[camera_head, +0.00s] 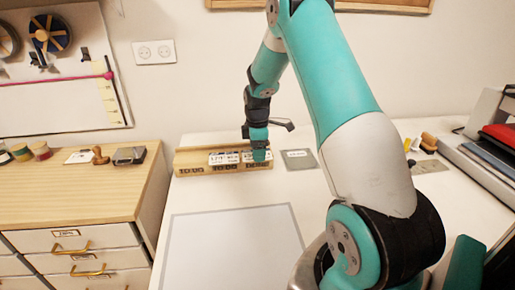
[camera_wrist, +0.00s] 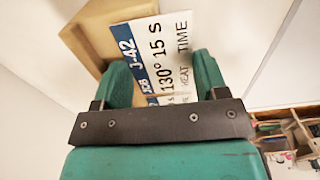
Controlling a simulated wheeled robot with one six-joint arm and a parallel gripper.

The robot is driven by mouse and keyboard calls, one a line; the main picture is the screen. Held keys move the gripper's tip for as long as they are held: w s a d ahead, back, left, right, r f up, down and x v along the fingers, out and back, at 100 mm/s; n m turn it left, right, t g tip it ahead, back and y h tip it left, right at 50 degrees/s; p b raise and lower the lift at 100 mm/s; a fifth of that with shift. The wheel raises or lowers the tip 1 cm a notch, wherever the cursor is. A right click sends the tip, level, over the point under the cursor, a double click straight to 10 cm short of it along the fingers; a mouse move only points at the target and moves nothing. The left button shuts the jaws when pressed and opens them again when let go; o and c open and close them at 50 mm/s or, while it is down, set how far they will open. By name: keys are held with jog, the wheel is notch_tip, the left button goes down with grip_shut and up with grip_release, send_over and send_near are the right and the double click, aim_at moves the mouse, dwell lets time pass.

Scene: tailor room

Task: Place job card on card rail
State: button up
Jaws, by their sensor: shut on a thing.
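The job card (camera_wrist: 150,42) is white with a blue band reading J-42 and black text about 130° and 15 s. In the wrist view it lies between the two green fingers of my gripper (camera_wrist: 160,75), which is shut on it. The wooden card rail (camera_wrist: 85,32) shows behind the card at the upper left. My gripper (camera_head: 259,153) is at the rail's right end. Whether the card rests in the rail's slot cannot be told.
A grey plate with a white label (camera_head: 299,160) lies just right of the rail. A pale mat (camera_head: 230,245) covers the front of the white table. A wooden drawer cabinet (camera_head: 70,205) stands at the left. A machine with a red part (camera_head: 498,135) is at the right.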

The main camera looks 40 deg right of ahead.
jog(key=o, duration=0.9)
jog(key=shift+f, duration=0.1)
jog(key=shift+r, duration=0.5)
notch_tip(320, 180, up, 11)
jog(key=b, duration=0.2)
jog(key=s+a+r+y, duration=0.1)
jog(key=s+a+r, duration=0.1)
jog(key=a, duration=0.6)
jog(key=s+a+r, duration=0.1)
jog(key=a+r, duration=0.1)
jog(key=a, duration=0.6)
jog(key=s+a+m+y, duration=0.1)
jog(key=s+a, duration=0.5)
jog(key=s, duration=0.1)
jog(key=s+a+r+m+y, duration=0.1)
jog(key=s+a, duration=0.6)
jog(key=s, duration=0.1)
jog(key=s+a+m+y, duration=0.1)
jog(key=s+a, duration=0.6)
jog(key=shift+s+a+r+m, duration=0.1)
jog(key=shift+s+r+m, duration=0.2)
jog(key=shift+s+r, duration=0.1)
